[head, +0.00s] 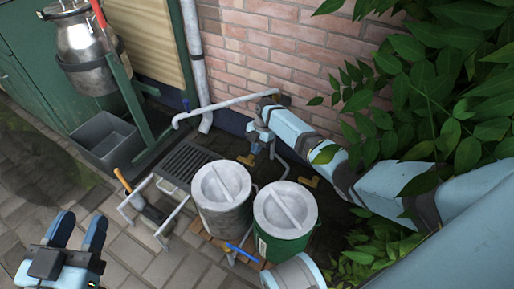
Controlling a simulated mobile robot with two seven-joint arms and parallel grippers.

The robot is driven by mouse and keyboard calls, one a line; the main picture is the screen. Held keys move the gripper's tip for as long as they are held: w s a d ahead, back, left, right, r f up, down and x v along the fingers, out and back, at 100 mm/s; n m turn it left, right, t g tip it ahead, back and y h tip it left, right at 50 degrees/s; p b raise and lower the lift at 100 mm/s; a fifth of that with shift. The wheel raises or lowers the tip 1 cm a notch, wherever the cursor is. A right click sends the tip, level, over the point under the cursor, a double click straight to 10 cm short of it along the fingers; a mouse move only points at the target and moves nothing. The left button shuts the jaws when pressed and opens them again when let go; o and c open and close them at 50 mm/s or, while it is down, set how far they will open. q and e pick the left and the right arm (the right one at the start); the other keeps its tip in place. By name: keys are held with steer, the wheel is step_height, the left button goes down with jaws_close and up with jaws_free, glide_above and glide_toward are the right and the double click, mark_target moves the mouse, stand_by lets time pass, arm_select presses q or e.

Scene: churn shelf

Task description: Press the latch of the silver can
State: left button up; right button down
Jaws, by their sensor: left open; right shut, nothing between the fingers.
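A shiny silver can (88,50) stands upright at the top left, partly cut off by the frame edge, with a red bar crossing in front. A dull grey can (222,212) with a grey lid stands near the middle. I cannot tell which one is the silver can meant, and I cannot make out a latch on either. My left gripper (80,222) is open and empty at the lower left, apart from both cans. My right gripper (260,144) is shut and empty, pointing down just behind and above the grey can, apart from it.
A green can (284,246) with a grey lid stands right of the grey one. A grey bin (105,140), a green stand (125,85), a drain grate (187,160) and grey pipes (225,105) are around. Leaves (440,100) overhang my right arm. Paving at lower left is clear.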

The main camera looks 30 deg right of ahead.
arm_select(q)
steer(key=shift+s+d+n+g+p, duration=0.2)
steer(key=shift+s+n+g+p, duration=0.2)
steer(key=shift+n+p, duration=0.3)
arm_select(e)
steer(key=shift+s+a+m+t, duration=0.15)
steer(key=shift+s+m+t, duration=0.15)
steer(key=shift+m, duration=0.7)
arm_select(q)
steer(key=shift+s+d+p, duration=0.1)
steer(key=shift+p, duration=0.3)
arm_select(e)
steer(key=shift+r+m, duration=0.1)
steer(key=shift+m, duration=0.2)
